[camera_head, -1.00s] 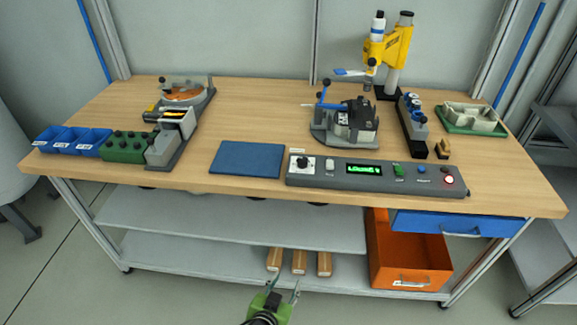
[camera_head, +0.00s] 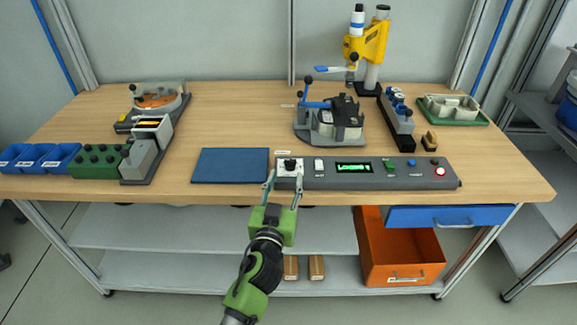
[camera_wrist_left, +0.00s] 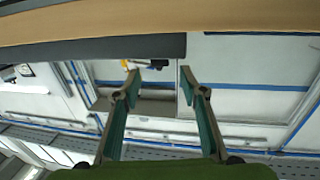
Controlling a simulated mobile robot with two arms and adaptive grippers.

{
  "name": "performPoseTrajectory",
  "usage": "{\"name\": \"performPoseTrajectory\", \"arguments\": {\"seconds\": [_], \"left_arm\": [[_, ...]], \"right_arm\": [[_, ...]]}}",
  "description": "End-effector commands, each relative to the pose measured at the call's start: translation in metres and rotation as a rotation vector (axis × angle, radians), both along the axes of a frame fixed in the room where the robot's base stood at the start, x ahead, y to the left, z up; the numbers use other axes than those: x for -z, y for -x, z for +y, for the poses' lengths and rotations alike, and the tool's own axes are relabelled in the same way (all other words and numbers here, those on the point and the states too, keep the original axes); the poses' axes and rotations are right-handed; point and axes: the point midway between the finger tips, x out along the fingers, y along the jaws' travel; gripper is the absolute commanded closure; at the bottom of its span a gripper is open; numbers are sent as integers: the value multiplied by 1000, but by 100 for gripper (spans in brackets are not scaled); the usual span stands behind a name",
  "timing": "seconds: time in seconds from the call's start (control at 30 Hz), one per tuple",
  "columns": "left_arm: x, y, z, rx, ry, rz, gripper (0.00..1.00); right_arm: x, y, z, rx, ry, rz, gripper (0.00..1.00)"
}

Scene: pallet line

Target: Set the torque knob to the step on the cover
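The control panel (camera_head: 400,178) is a long grey box at the table's front edge. Its torque knob (camera_head: 290,163) is black on a white plate at the panel's left end. My left gripper (camera_head: 284,180) is open and empty just in front of the knob, its two fingertips on either side of the white plate's near edge. I cannot tell whether they touch the panel. In the left wrist view the fingers (camera_wrist_left: 159,85) are apart with nothing between them. A dark-covered unit (camera_head: 338,118) sits in the grey fixture behind the panel; I cannot read any step on it. My right gripper is not in view.
The panel has a green lit display (camera_head: 353,168), too small to read, and several buttons. A blue mat (camera_head: 230,166) lies left of the knob. A yellow press (camera_head: 368,45) stands behind. An orange drawer (camera_head: 402,262) is open below the tabletop.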

Motion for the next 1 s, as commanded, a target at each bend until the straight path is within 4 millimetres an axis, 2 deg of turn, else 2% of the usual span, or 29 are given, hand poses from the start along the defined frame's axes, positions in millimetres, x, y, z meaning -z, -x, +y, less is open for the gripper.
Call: {"name": "performPoseTrajectory", "arguments": {"seconds": [0.1,0.3,0.5,0.73,0.77,0.9,1.0], "left_arm": [[-1,-22,-4,0,-1,-1,61],[0,-46,-9,1,-1,-1,61],[0,-55,-10,1,0,0,61],[0,-55,-10,1,0,0,61],[0,-55,-10,1,0,0,64],[0,-55,-10,1,0,0,100],[0,-55,-10,1,0,0,100]], "right_arm": [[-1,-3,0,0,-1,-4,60],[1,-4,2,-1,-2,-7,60],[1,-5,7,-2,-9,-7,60],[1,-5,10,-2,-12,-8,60],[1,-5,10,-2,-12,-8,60],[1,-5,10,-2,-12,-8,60],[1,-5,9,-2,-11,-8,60]]}}
